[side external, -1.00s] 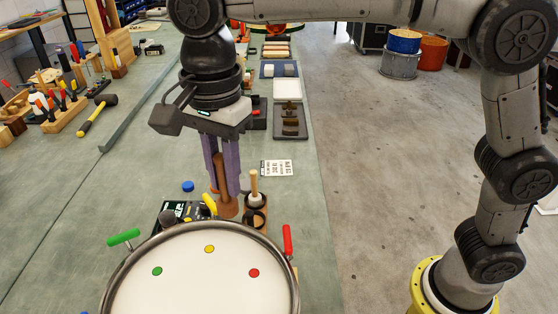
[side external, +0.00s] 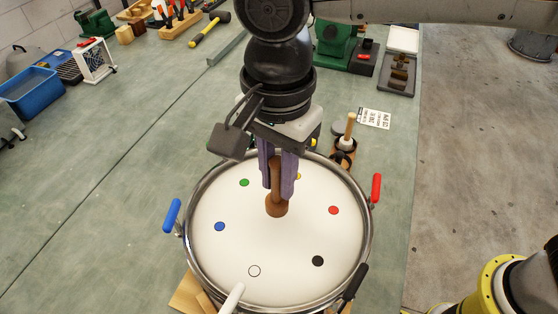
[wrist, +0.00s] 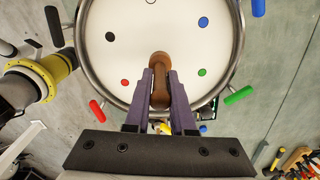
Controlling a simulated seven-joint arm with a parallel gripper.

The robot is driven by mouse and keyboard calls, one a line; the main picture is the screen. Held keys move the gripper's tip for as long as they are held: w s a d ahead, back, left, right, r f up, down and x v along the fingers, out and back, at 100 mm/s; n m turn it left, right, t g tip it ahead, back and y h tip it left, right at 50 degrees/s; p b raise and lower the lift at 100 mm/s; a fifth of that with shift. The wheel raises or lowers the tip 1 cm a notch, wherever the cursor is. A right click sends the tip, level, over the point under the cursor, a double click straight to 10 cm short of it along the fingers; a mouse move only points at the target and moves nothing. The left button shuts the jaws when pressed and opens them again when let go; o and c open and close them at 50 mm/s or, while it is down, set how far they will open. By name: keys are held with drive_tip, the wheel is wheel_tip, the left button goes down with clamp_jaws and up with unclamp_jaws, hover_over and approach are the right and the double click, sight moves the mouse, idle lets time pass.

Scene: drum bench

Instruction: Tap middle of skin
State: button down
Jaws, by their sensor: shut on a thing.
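The drum's round white skin (side external: 285,250) fills the front of the side view, ringed by a metal hoop, with several coloured dots near its edge. It also shows in the wrist view (wrist: 190,50). My gripper (side external: 277,188) is over the skin, pointing down, its purple fingers shut on the handle of a brown wooden mallet (side external: 277,208). The mallet is upright, its wide round end down. That end appears near the skin's middle, a little towards the far side. I cannot tell whether it touches. The wrist view shows the mallet (wrist: 159,66) between the fingers (wrist: 160,82).
Coloured handles stick out around the hoop: blue (side external: 172,215), red (side external: 376,188) and black (side external: 353,283). A wooden-handled tool stands in a holder (side external: 345,150) behind the drum, beside a printed card (side external: 374,118).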

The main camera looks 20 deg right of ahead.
wheel_tip(320, 180, down, 3)
drive_tip(key=shift+r, duration=2.65)
